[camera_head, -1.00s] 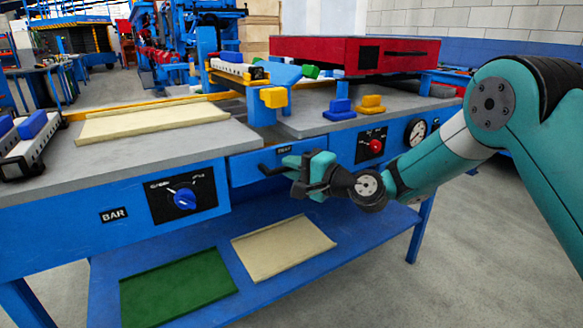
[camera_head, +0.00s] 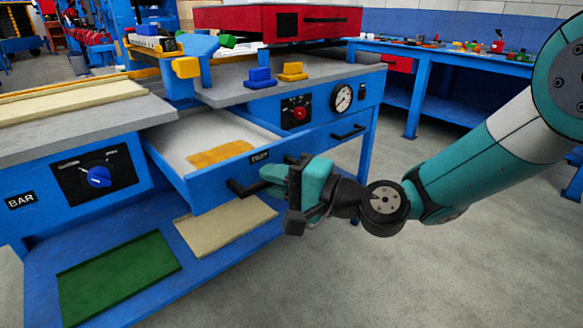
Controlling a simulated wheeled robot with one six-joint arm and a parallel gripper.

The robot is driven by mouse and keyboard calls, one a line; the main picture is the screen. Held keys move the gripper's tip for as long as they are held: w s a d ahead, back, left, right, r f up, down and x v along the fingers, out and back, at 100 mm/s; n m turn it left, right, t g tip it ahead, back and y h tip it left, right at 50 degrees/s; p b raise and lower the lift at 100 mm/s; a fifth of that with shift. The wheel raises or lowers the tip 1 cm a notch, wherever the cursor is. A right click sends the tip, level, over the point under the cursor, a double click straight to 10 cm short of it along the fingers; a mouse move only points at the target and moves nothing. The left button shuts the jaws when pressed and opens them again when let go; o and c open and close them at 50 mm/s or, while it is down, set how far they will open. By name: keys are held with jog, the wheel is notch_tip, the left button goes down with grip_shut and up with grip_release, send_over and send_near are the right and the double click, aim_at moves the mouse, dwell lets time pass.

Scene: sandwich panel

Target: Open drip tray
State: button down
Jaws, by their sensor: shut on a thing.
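The drip tray (camera_head: 212,185) is a blue-fronted drawer in the middle of the blue bench. It is pulled well out, and its pale inside shows with a flat orange-yellow piece (camera_head: 221,153) lying in it. Its black bar handle (camera_head: 243,188) is on the front face. My gripper (camera_head: 268,180) is shut on the right part of this handle, and its fingers hide that part. A label on the drawer front is partly readable beside the gripper.
A second drawer with a black handle (camera_head: 348,131) is to the right, under a gauge (camera_head: 341,98) and a red knob (camera_head: 299,113). A lower shelf holds a green panel (camera_head: 118,278) and a cream panel (camera_head: 226,222). The floor at right is clear.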

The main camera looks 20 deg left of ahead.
jog(key=shift+s+d, duration=0.15)
jog(key=shift+d, duration=0.35)
jog(key=c, duration=1.1)
grip_release()
jog(key=shift+c, duration=0.2)
jog(key=shift+s, duration=0.1)
jog(key=s+d+b, duration=0.2)
jog(key=d+b, duration=0.8)
jog(key=d, duration=0.7)
jog(key=shift+s+b, duration=0.3)
jog(key=shift+s, duration=0.05)
